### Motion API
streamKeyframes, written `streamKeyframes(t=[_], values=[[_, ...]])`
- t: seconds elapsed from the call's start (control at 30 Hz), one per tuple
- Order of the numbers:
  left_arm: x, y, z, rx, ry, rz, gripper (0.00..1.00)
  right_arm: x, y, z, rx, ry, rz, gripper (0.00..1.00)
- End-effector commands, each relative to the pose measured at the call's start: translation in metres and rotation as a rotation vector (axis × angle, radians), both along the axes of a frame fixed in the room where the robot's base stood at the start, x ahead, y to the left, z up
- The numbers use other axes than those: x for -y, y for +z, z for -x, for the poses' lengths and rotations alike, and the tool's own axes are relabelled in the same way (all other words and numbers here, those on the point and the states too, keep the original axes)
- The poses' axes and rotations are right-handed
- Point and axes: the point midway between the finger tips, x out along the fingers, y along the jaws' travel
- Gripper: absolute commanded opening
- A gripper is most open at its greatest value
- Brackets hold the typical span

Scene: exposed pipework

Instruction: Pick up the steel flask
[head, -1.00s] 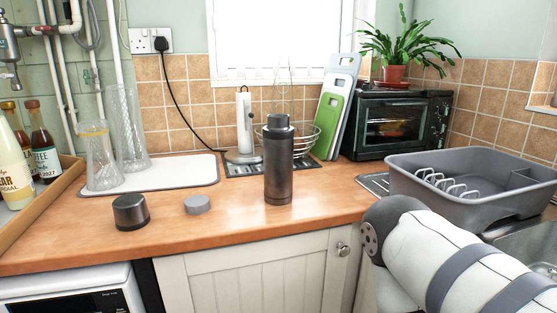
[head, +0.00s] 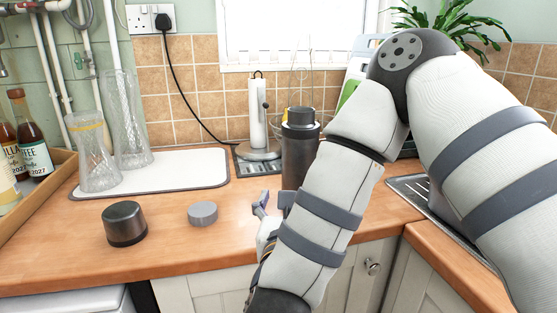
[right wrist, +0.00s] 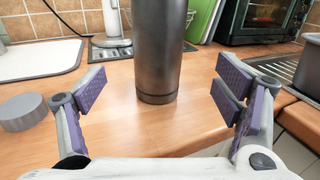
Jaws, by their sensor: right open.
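The dark steel flask (head: 297,150) stands upright on the wooden worktop, its lower right part hidden behind my right arm in the head view. In the right wrist view the flask (right wrist: 158,50) stands just beyond and between the open fingers, its top cut off by the frame. My right gripper (right wrist: 165,98) is open and empty, with purple pads on both sides; the flask's base is a little ahead of the pads, apart from them. In the head view part of the right gripper (head: 268,203) shows in front of the flask. My left gripper is not in view.
A dark cup-like lid (head: 125,223) and a grey disc (head: 203,213) lie left of the flask. Behind are a white mat (head: 190,168) with glass vases and a paper towel holder (head: 259,120). An oven (right wrist: 263,20) stands back right.

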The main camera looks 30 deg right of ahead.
Motion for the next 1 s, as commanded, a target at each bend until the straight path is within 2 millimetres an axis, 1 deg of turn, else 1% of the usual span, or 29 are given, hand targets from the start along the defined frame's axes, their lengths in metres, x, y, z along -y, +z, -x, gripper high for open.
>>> streamKeyframes(t=[0.07,0.17,0.2,0.3,0.47,0.63,0.7,0.8,0.97,1.0], values=[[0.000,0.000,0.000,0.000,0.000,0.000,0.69,0.005,0.003,-0.004,0.027,-0.013,-0.028,0.84],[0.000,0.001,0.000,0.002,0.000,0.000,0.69,0.019,0.002,-0.018,0.028,-0.022,-0.030,0.84],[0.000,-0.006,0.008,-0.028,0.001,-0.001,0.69,0.022,-0.005,-0.026,0.016,-0.018,-0.031,0.84],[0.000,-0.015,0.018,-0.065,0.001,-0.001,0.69,0.032,-0.006,-0.039,0.015,-0.019,-0.026,0.84],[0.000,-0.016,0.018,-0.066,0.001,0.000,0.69,0.042,0.001,-0.056,0.023,-0.011,-0.019,0.84],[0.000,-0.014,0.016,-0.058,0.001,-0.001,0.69,0.056,0.010,-0.085,0.030,-0.010,-0.018,0.84],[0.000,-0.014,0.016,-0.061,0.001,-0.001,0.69,0.063,0.008,-0.094,0.028,-0.010,-0.018,0.84],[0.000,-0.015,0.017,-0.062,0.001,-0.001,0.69,0.067,0.008,-0.100,0.026,-0.008,-0.018,0.84],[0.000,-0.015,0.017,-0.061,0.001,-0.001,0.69,0.068,0.007,-0.100,0.025,-0.007,-0.019,0.84],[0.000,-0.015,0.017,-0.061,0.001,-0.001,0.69,0.068,0.007,-0.100,0.025,-0.007,-0.019,0.82]])
